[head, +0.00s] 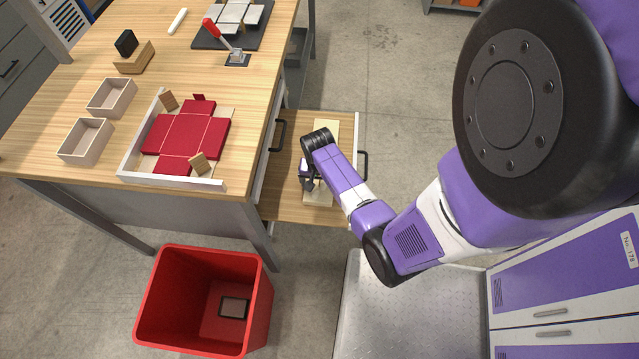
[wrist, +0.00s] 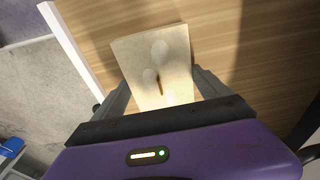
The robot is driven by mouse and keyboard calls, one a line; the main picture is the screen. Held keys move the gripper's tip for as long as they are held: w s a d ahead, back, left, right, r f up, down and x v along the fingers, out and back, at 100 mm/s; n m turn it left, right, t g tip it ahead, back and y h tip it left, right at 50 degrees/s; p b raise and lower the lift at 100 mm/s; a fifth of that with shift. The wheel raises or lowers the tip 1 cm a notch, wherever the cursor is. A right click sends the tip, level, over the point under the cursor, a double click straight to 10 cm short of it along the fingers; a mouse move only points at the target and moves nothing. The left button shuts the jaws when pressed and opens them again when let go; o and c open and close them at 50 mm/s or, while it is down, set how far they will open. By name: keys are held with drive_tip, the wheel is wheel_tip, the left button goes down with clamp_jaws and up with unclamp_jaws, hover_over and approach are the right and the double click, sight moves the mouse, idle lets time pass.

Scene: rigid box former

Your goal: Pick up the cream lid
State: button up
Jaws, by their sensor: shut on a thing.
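The cream lid (wrist: 150,45) lies flat in an open wooden drawer (head: 283,190), with pale oval marks and a small dark slot on its face. My gripper (wrist: 163,92) is shut on it, one finger at each side edge, and covers its near end in the wrist view. In the head view my gripper (head: 308,182) is low over the drawer. Cream board (head: 325,129) shows above and below my arm there; the arm hides its middle.
The drawer's white front (head: 358,130) with a dark handle stands close right of the lid. The workbench (head: 60,110) rises at left, carrying red card (head: 187,136) in a white frame and two small trays (head: 86,141). A red bin (head: 258,300) stands on the floor.

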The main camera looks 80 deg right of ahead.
sight(320, 182)
wheel_tip(320, 182, up, 20)
drive_tip(key=p, duration=0.1)
idle(0.4)
